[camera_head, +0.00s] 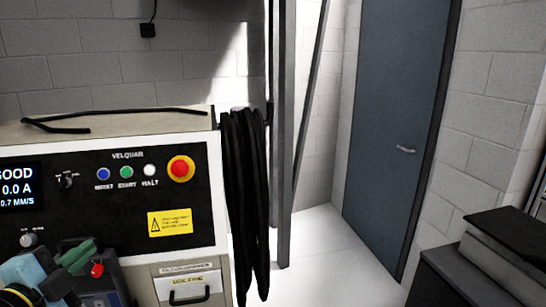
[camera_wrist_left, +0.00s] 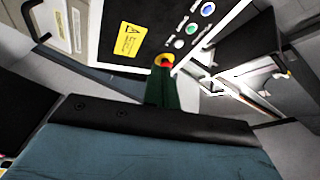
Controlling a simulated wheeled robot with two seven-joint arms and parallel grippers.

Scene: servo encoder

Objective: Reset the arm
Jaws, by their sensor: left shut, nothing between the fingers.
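The machine's black control panel (camera_head: 110,225) fills the left of the head view. A red emergency stop (camera_head: 181,168) on a yellow ring sits at its upper right, beside blue, green and white buttons. My left gripper (camera_head: 80,255) is at the lower left, in front of the panel's lower part, with dark green fingers shut and empty. In the left wrist view my green fingers (camera_wrist_left: 164,92) line up with the red and yellow stop (camera_wrist_left: 165,61) and partly cover it. I cannot tell whether they touch it. My right gripper is not in view.
Black cables (camera_head: 247,200) hang at the machine's right side. A yellow warning label (camera_head: 169,222) is on the panel, above a drawer (camera_head: 188,288) with a black handle. A blue door (camera_head: 400,120) stands at the back. Clear floor (camera_head: 325,250) lies right of the machine.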

